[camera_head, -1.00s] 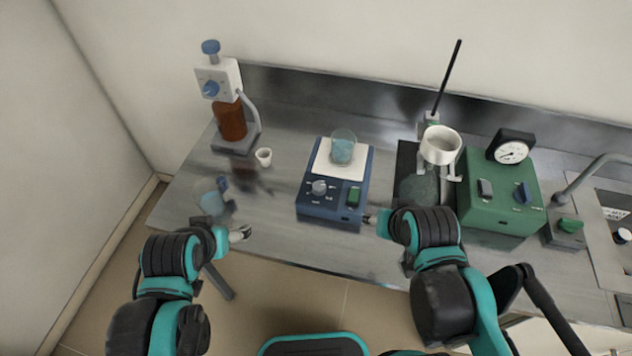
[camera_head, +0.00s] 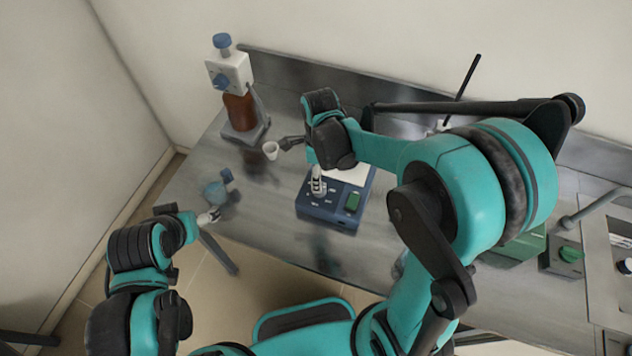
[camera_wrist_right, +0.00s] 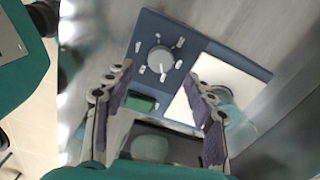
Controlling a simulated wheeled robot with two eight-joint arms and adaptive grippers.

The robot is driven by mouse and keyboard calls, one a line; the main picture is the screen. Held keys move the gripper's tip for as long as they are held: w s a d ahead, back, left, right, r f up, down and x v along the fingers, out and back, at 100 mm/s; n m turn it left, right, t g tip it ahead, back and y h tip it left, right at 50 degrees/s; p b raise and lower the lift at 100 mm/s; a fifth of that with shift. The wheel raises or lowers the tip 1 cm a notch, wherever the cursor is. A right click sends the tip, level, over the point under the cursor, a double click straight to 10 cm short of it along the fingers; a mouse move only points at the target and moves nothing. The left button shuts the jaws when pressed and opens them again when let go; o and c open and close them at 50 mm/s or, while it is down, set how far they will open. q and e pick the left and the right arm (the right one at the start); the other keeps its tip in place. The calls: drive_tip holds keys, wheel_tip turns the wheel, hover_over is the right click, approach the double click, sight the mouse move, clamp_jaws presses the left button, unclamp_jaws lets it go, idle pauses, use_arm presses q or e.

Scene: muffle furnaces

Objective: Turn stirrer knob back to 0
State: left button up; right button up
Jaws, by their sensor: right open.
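The stirrer (camera_head: 325,212) is a blue box with a white top plate, standing on the steel bench; it also shows in the right wrist view (camera_wrist_right: 200,55). Its round grey knob (camera_wrist_right: 160,58) is on the panel, beside a green window (camera_wrist_right: 140,103). In the head view the knob is largely covered by a finger. My right gripper (camera_head: 302,166) is open and empty above the stirrer; in the wrist view (camera_wrist_right: 160,74) its purple-padded fingers are spread, with the knob showing between and beyond the tips. My left gripper (camera_head: 208,217) is near the bench's front left edge.
A glass beaker (camera_wrist_right: 236,108) stands on the white plate. A green device (camera_head: 520,245) is at right, partly hidden by my right arm.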

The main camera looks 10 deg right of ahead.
wheel_tip(320, 180, down, 6)
drive_tip(key=shift+b, duration=0.75)
drive_tip(key=c, duration=1.1)
